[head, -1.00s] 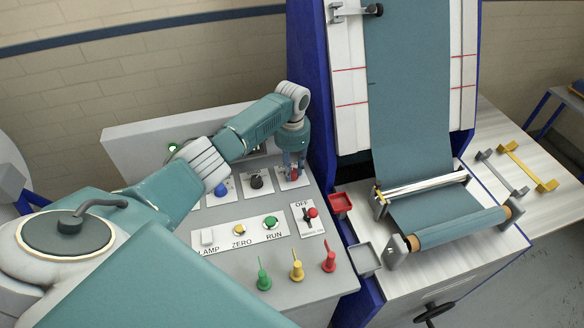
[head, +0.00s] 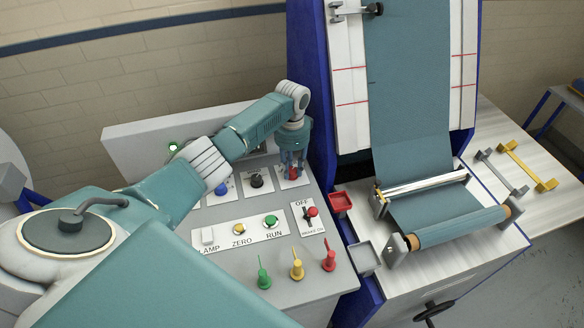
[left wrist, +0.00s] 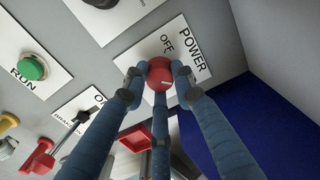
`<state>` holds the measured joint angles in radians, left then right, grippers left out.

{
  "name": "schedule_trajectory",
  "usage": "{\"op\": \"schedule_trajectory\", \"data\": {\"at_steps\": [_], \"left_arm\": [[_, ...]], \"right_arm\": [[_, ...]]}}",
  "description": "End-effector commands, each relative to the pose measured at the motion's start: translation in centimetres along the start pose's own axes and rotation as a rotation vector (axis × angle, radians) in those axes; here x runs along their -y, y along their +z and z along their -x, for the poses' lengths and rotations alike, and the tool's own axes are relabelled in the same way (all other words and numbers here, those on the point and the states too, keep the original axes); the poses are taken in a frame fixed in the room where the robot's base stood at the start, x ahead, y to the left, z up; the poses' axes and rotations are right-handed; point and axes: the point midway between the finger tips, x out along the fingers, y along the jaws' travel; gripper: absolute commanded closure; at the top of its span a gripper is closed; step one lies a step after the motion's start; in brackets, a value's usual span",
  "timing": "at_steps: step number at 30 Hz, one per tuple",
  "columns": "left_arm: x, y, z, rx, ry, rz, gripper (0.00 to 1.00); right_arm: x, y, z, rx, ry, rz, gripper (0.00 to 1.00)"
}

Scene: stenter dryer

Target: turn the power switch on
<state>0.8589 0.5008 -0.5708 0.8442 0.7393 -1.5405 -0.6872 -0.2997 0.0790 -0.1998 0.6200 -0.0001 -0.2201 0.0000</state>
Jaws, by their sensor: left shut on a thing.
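The power switch is a round red knob (left wrist: 160,74) with a small pale mark on its face. It sits on a white plate (left wrist: 190,42) lettered POWER and OFF, on the sloping grey panel. My left gripper (left wrist: 158,80) is shut on the knob, with its blue fingers around it. In the head view the left gripper (head: 292,163) reaches down to the panel's upper right corner, and the knob (head: 293,173) shows red between the fingers. The fingers hide part of the plate. My right gripper is not in view.
Close by are a black knob (head: 256,181), a blue button (head: 221,189), the green RUN button (head: 270,222) and a red-tipped brake lever (head: 311,212). Green, yellow and red pegs stand at the panel's front. The blue machine frame (head: 318,120) rises just right of the gripper.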

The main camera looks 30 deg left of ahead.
Motion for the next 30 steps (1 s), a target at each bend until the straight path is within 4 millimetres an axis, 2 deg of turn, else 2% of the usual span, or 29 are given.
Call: {"op": "schedule_trajectory", "data": {"at_steps": [3, 4, 6, 7, 15, 19, 23, 30], "left_arm": [[0.2, -0.1, 0.2, -0.003, -0.004, 0.000, 1.00], [0.2, -0.1, 0.2, -0.003, -0.005, 0.000, 0.72], [0.2, -0.1, 0.2, -0.003, -0.004, 0.000, 0.58], [0.1, -0.1, 0.2, -0.002, -0.004, 0.000, 0.55], [0.1, 0.0, 0.1, -0.001, -0.002, 0.001, 0.55], [0.1, -0.1, 1.0, -0.003, -0.003, 0.001, 0.55], [0.1, -0.1, 3.2, -0.004, -0.005, -0.001, 0.55], [0.1, -0.1, 8.4, -0.004, -0.005, -0.001, 0.55]], "right_arm": [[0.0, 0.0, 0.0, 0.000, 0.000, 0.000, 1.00], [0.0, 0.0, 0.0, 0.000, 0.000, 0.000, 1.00], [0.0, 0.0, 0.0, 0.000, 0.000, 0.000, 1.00], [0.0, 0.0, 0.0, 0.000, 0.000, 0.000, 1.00], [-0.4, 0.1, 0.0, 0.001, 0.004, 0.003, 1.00], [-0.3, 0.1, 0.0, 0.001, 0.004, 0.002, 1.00], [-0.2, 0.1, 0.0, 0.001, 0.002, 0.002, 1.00], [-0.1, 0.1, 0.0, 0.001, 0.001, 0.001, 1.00]]}}
